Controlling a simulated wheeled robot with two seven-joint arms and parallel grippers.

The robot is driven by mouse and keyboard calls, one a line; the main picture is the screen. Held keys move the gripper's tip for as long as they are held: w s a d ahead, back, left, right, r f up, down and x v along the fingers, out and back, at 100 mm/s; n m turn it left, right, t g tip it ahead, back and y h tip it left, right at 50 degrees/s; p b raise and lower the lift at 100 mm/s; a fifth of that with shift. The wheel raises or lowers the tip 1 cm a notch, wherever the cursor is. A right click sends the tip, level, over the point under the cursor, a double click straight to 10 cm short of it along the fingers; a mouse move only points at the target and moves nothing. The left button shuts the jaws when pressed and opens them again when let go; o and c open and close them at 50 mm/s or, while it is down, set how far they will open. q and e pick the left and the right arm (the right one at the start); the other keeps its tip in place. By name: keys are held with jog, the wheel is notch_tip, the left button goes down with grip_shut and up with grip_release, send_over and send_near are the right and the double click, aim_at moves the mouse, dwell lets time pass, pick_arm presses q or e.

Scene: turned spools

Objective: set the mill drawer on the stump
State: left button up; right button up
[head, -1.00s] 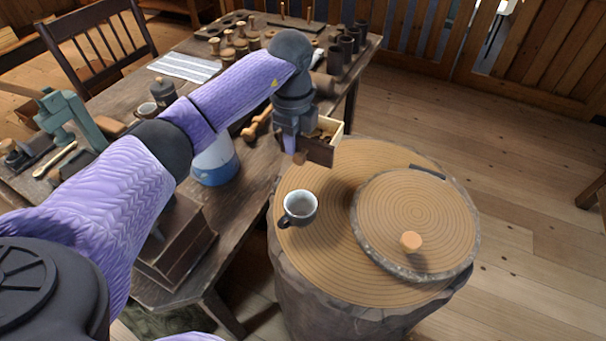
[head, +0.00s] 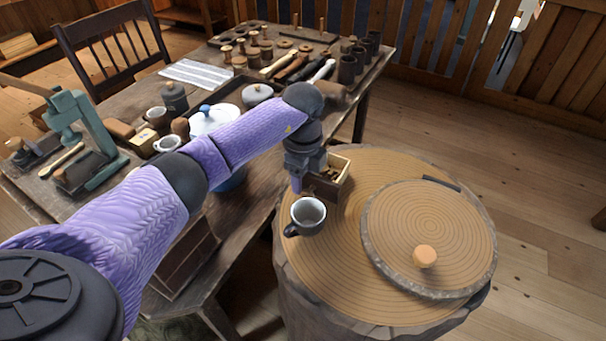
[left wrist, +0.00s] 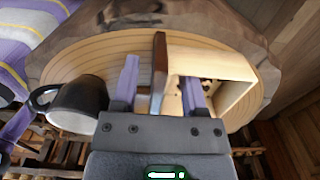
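The mill drawer (head: 325,188), a small pale wooden box with a dark front and brown contents, sits upright on the stump (head: 335,255), near its back left edge. My left gripper (head: 308,177) is over the drawer's front. In the left wrist view the gripper (left wrist: 160,80) has one finger outside the dark front board and one inside the drawer (left wrist: 213,62). Gaps show between both fingers and the board, so it looks open. The drawer's underside is hidden. My right gripper is not in view.
A dark mug (head: 307,216) stands on the stump close in front of the drawer. A round wooden lid (head: 430,225) with a knob covers the stump's right part. The cluttered workbench (head: 255,215) is to the left. Bare stump top lies between mug and lid.

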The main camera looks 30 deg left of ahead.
pick_arm(q)
jog(key=shift+r, duration=0.2)
notch_tip(320, 180, up, 12)
jog(key=p, duration=0.4)
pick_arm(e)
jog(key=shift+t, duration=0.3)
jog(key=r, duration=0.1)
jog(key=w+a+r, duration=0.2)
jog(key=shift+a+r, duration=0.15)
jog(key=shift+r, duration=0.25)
pick_arm(q)
jog(key=shift+f, duration=0.1)
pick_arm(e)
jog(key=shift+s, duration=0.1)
